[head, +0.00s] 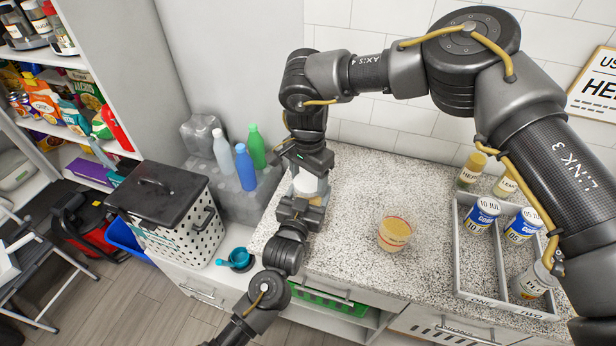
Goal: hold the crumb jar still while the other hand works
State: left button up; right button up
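A whitish jar (309,184), perhaps the crumb jar, is at the left end of the speckled counter, partly hidden by both grippers. My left gripper (301,203) comes up from below and is right against the jar's near side in the picture. Its fingertips are hidden, so I cannot tell whether it grips the jar. My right gripper (310,165) points down directly over the jar's top. Its fingers are too dark and small to read. A clear cup (395,232) with tan contents and a red line stands apart to the right.
A grey divided tray (458,262) on the right holds several labelled jars. Two yellow-lidded jars (472,168) (505,184) are near its back. Bottles (245,167) stand left of the counter, near a white hamper (178,232). The counter (365,185) around the cup is clear.

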jog(key=c, duration=0.4)
jog(key=shift+o, duration=0.2)
jog(key=m, duration=0.6)
jog(key=shift+w+m, duration=0.1)
jog(key=shift+m, duration=0.2)
jog(key=o, duration=1.1)
jog(key=shift+r, duration=2.3)
